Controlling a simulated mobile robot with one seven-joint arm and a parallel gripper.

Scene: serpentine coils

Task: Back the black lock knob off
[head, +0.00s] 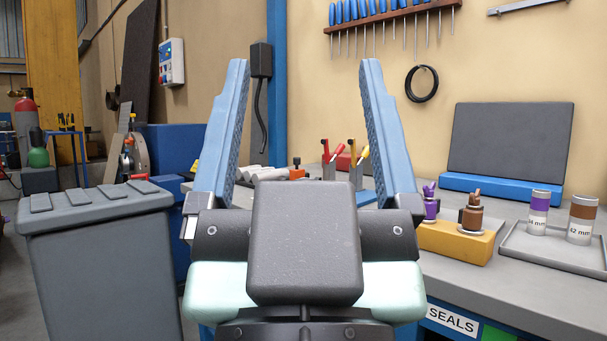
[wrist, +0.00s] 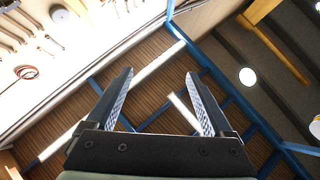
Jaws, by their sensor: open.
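My gripper (head: 304,72) is raised upright in the middle of the head view, its two blue ridged fingers wide apart with nothing between them. In the wrist view my gripper (wrist: 158,77) points up at the ceiling, open and empty. I cannot clearly make out the black lock knob. A small orange piece with a dark top (head: 296,171) shows on the bench between the fingers, farther back. It is too small to tell whether that top is the knob. Pale rounded shapes (head: 262,174) lie beside it, and my gripper hides much of that part of the bench.
The grey bench (head: 470,262) runs to the right. On it are a yellow block (head: 455,243) with purple and brown pieces, a tray (head: 548,252) with two labelled cans, and a dark panel (head: 512,140). A grey lidded bin (head: 100,265) stands close at left.

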